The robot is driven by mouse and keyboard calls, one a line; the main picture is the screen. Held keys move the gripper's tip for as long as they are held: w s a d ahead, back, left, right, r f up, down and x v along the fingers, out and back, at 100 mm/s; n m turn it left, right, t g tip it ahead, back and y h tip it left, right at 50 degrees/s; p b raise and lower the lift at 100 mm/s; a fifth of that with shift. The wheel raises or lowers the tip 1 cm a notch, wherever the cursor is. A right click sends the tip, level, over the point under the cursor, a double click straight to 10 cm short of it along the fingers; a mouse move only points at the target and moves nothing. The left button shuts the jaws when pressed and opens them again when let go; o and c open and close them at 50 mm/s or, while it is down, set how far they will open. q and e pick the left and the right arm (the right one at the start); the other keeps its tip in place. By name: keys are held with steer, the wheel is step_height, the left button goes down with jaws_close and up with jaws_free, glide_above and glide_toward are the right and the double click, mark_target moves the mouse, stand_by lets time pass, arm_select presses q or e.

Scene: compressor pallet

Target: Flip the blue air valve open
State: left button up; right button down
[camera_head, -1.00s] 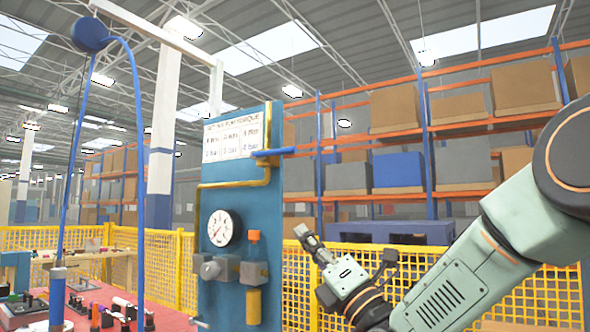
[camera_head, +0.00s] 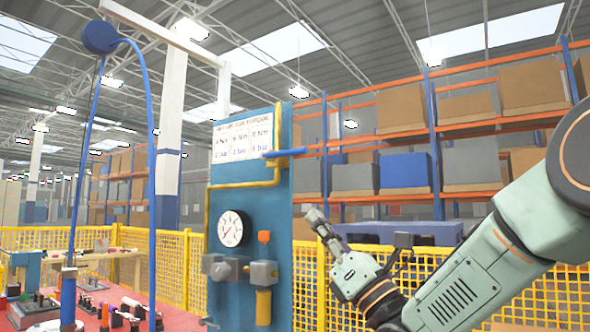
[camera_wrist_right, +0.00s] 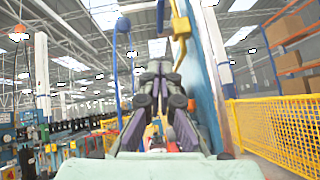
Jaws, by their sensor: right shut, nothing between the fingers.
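The blue air valve's lever (camera_head: 286,153) sticks out level to the right, near the top of the blue panel (camera_head: 222,275). My left gripper is not in view.
The panel carries a round gauge (camera_head: 233,229), a grey regulator and an orange-topped filter (camera_head: 264,272). A blue hose (camera_head: 151,200) hangs left over a red table (camera_head: 105,296) with small parts. Yellow mesh fence (camera_head: 340,300) and loaded racks stand behind.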

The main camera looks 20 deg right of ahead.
mark_target(287, 154)
steer(key=s+d+r+p+x, duration=0.1)
steer(key=r+x, duration=0.1)
steer(key=x, duration=1)
steer(key=shift+d, duration=0.2)
steer(key=shift+r, duration=0.1)
